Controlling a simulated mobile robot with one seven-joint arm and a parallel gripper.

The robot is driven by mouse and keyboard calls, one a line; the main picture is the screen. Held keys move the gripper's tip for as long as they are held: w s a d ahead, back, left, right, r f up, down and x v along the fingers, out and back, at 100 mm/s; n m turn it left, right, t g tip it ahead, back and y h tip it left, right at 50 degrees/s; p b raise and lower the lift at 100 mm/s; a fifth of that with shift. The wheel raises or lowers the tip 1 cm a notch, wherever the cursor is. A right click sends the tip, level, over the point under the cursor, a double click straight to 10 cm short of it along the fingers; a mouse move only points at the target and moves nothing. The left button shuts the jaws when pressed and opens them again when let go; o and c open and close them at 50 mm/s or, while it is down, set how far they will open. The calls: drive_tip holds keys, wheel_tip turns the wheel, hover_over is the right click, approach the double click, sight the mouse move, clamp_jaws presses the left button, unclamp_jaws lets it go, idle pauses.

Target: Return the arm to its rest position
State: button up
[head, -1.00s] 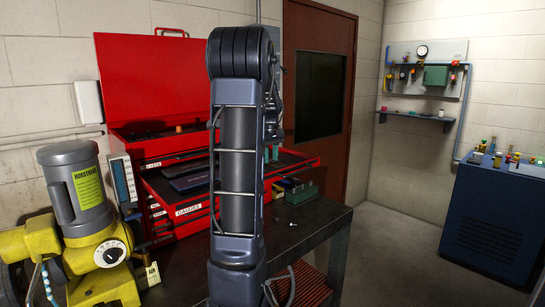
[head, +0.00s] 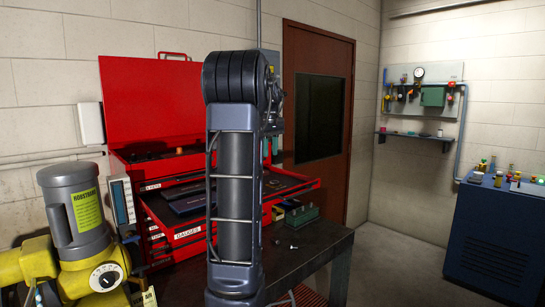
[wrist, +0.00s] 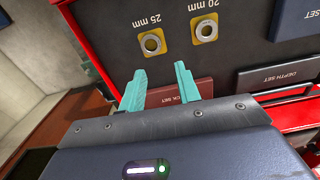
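My arm (head: 235,170) stands upright in the middle of the head view, bent over at its top joint, in front of the red tool chest. In the wrist view, my gripper (wrist: 160,72) has two teal fingers spread apart with nothing between them. It is above an open drawer with dark lining (wrist: 115,45). In the head view the fingers are mostly hidden behind my arm.
The red tool chest (head: 150,85) stands on a dark bench (head: 315,250). Ring gauges (wrist: 152,43) lie in the drawer. A blue cabinet (head: 500,230) stands far right.

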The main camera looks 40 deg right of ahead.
sight(271, 182)
idle(0.4)
wheel_tip(271, 182, down, 12)
drive_tip(key=shift+f, duration=0.1)
idle(0.6)
wheel_tip(271, 182, up, 12)
wheel_tip(271, 182, down, 12)
drive_tip(key=shift+f, duration=0.15)
wheel_tip(271, 182, up, 21)
drive_tip(key=w+a+f, duration=0.1)
drive_tip(key=w+a, duration=0.5)
drive_tip(key=w, duration=0.3)
drive_tip(key=w+a, duration=0.6)
drive_tip(key=w, duration=0.4)
drive_tip(key=shift+a+f, duration=0.35)
drive_tip(key=shift+a, duration=0.05)
idle(0.8)
